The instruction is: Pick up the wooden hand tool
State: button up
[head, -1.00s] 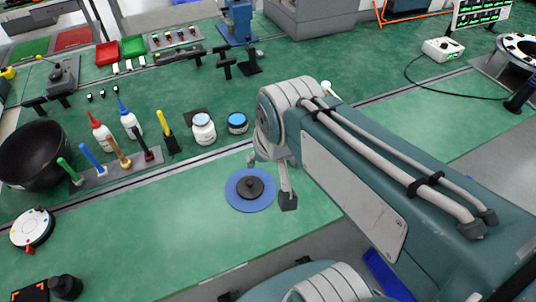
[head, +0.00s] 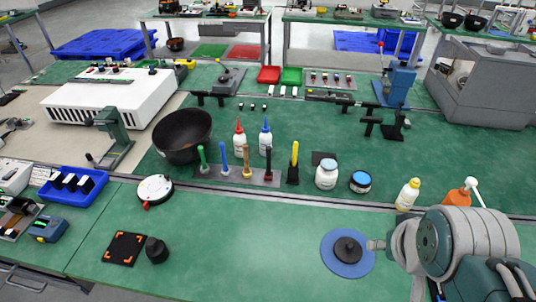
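A tan, wood-coloured hand tool (head: 247,160) stands upright in a low grey rack (head: 224,178) near the middle of the green bench in the head view. In the same rack stand a green-handled tool (head: 202,159), a blue-handled tool (head: 224,160) and a dark brown-handled tool (head: 269,161). My gripper (head: 377,245) is at the lower right, beside a blue disc, well to the right of the rack. It is small and mostly hidden by my wrist, so its opening does not show. I see nothing held in it.
A black bowl (head: 183,137) stands left of the rack. White bottles with red (head: 239,142) and blue (head: 265,140) caps stand behind it. A yellow-handled tool (head: 294,163) and a white jar (head: 326,176) stand to its right. The bench in front is mostly clear.

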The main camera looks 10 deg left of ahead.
aim_at(247, 173)
jog(key=j, duration=0.8)
jog(key=i+j, duration=0.15)
jog(key=j, duration=0.7)
